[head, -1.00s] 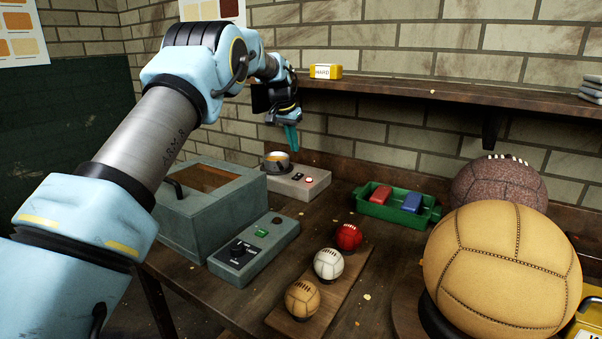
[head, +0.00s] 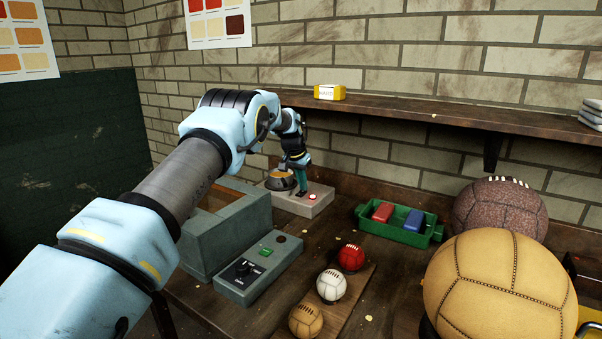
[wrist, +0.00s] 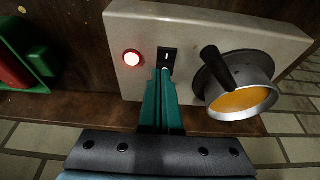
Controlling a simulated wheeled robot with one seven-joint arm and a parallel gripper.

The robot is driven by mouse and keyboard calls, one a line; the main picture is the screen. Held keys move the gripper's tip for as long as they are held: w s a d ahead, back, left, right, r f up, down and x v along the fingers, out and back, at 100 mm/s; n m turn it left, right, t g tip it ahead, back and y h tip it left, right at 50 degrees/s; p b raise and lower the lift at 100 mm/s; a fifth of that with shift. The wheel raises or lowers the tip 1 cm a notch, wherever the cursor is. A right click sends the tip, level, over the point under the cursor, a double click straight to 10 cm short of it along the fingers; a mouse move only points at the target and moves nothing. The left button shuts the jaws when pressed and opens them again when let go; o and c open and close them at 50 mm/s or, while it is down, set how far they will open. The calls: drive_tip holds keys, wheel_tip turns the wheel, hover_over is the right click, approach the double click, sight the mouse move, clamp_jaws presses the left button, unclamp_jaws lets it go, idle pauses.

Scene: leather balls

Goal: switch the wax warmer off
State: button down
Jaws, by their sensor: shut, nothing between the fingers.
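The wax warmer (head: 318,203) is a pale box at the back of the bench, with a pot of amber wax (head: 280,181) on it. In the wrist view the warmer's pale top (wrist: 135,22) carries a black rocker switch (wrist: 167,57), a round red-rimmed lamp (wrist: 132,58) that looks lit, and the pot (wrist: 243,98) with a black handle. My gripper (head: 301,189) is shut and empty, its teal fingers pointing down at the switch. In the wrist view the fingertips (wrist: 165,72) are at the switch's near edge; I cannot tell whether they touch it.
A green tray (head: 400,233) with red and blue blocks lies to the right. Several leather balls stand nearer; a shelf (head: 420,112) runs above.

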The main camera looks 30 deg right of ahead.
drive_tip(key=shift+f, duration=0.25)
drive_tip(key=shift+w+d+f+b, duration=0.1)
drive_tip(key=shift+d+f+b, duration=0.05)
drive_tip(key=shift+f+b, duration=0.4)
drive_tip(key=shift+r, duration=0.3)
drive_tip(key=shift+s+a+f+b, duration=0.15)
drive_tip(key=shift+s+a+b, duration=0.3)
drive_tip(key=shift+a, duration=0.35)
drive_tip(key=p+v, duration=0.4)
drive_tip(key=v, duration=0.6)
